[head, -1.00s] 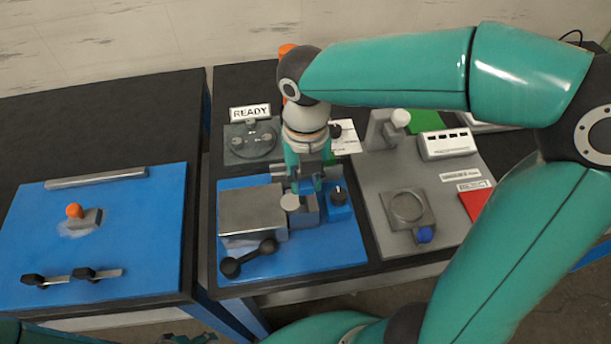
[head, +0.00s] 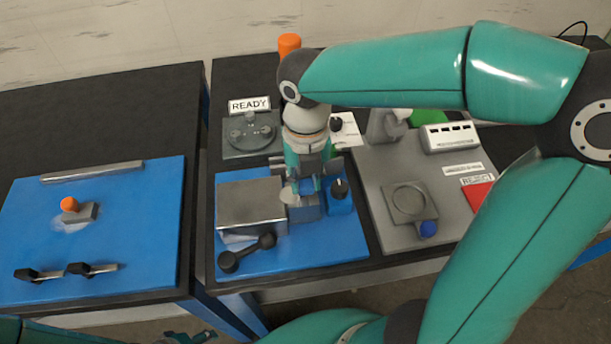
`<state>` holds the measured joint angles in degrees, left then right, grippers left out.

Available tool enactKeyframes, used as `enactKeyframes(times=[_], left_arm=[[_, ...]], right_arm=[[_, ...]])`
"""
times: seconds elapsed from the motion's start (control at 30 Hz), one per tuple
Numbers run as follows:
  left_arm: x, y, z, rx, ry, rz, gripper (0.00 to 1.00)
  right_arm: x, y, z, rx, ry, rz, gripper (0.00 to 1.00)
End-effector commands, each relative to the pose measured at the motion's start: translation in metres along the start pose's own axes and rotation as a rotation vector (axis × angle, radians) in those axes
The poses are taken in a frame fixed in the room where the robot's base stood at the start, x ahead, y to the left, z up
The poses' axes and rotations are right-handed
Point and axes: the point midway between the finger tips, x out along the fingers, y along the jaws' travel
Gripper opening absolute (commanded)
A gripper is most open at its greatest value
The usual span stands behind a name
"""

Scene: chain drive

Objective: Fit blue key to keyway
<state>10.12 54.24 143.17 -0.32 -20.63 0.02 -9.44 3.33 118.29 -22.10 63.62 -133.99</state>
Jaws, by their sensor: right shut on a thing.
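My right gripper (head: 309,187) points down over the blue fixture plate (head: 330,245). Its fingers are close above a grey block with a round, light-grey shaft end (head: 291,196) and partly cover it. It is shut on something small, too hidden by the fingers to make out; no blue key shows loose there. The keyway cannot be made out, nor whether the fingers touch the shaft. Part of what looks like my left gripper (head: 190,337) shows at the bottom edge, too cut off to judge.
A grey metal block (head: 250,203) and a black-knobbed handle (head: 248,252) stand left of the shaft. A blue block with a black knob (head: 340,190) is close on the right.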

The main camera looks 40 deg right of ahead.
Motion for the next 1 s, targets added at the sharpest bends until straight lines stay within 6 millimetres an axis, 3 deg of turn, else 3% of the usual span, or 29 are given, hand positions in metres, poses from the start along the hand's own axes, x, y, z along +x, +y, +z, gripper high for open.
enactKeyframes(times=[0.27, 0.3, 0.47, 0.8, 1.0], left_arm=[[0.005, -0.002, 0.0, 0.0, 0.0, 0.0, 0.55], [0.005, -0.002, 0.0, 0.0, 0.0, 0.0, 0.55], [0.004, -0.002, 0.0, 0.0, 0.0, 0.0, 0.55], [0.004, -0.002, 0.0, 0.0, 0.0, 0.0, 0.55], [0.004, -0.001, 0.0, 0.0, 0.0, 0.0, 0.55]], right_arm=[[0.008, 0.0, 0.0, 0.0, -0.001, 0.0, 0.0], [0.007, 0.0, 0.0, 0.0, -0.001, 0.001, 0.33], [0.006, 0.0, 0.0, 0.0, -0.001, 0.0, 0.58], [0.005, 0.0, 0.0, 0.0, -0.001, 0.0, 0.58], [-0.016, 0.001, 0.001, 0.001, -0.005, 0.003, 0.58]])
